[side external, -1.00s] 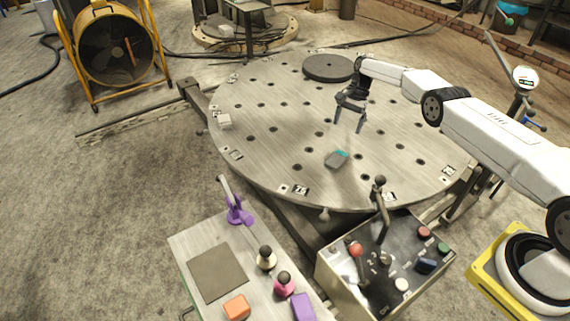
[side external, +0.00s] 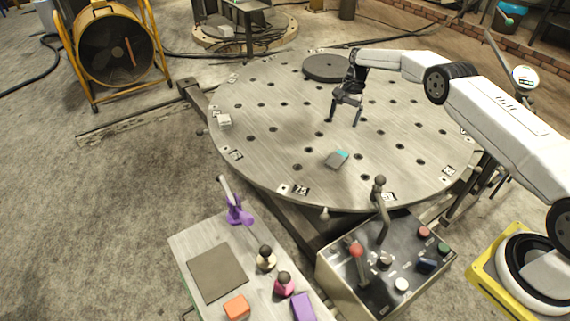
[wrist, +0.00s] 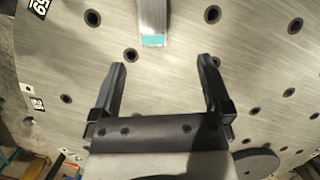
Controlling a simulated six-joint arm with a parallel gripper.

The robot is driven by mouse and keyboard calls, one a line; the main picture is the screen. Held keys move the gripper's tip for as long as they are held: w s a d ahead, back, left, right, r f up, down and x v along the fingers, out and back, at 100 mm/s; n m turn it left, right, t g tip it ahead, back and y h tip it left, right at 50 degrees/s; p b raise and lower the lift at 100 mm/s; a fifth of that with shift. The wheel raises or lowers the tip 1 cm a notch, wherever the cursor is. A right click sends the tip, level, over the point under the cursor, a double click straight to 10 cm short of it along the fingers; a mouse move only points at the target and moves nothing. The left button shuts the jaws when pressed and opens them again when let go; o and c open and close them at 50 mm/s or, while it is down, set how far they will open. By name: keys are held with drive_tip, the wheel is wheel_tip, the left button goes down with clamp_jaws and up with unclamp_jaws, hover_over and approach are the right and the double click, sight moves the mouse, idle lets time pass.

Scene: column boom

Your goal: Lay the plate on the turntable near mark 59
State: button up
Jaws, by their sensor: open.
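A small flat grey plate with a teal end (side external: 337,159) lies on the near half of the big round turntable (side external: 270,160). In the wrist view the plate (wrist: 153,18) is at the top edge, partly cut off, beyond the fingertips. My gripper (side external: 343,122) hangs above the turntable, behind the plate in the side view. Its two fingers are apart with nothing between them, also in the wrist view (wrist: 162,62). Number labels sit along the rim, one at the near edge (side external: 300,190) and one at the wrist view's top left (wrist: 38,6). I cannot surely read 59 on any.
A dark round disc (side external: 330,67) lies at the turntable's far side. In front stand a control box (side external: 340,275) with levers and a bench (side external: 195,245) with small coloured objects. Much of the turntable top is clear.

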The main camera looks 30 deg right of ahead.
drive_tip(key=s+a+r+n+t+h, duration=0.25)
drive_tip(key=s+a+r+n, duration=0.35)
drive_tip(key=s+a+r, duration=0.35)
drive_tip(key=s+a+r+n, duration=0.1)
drive_tip(key=s+n, duration=0.1)
drive_tip(key=s, duration=0.5)
drive_tip(key=s+a+r+n+t, duration=0.1)
drive_tip(key=s+n, duration=0.1)
drive_tip(key=s, duration=0.6)
drive_tip(key=s+a+r+n+h, duration=0.1)
drive_tip(key=s+n, duration=0.1)
drive_tip(key=s, duration=0.5)
drive_tip(key=shift+s+a+n, duration=0.2)
drive_tip(key=shift+a+n, duration=0.15)
drive_tip(key=shift+n, duration=0.05)
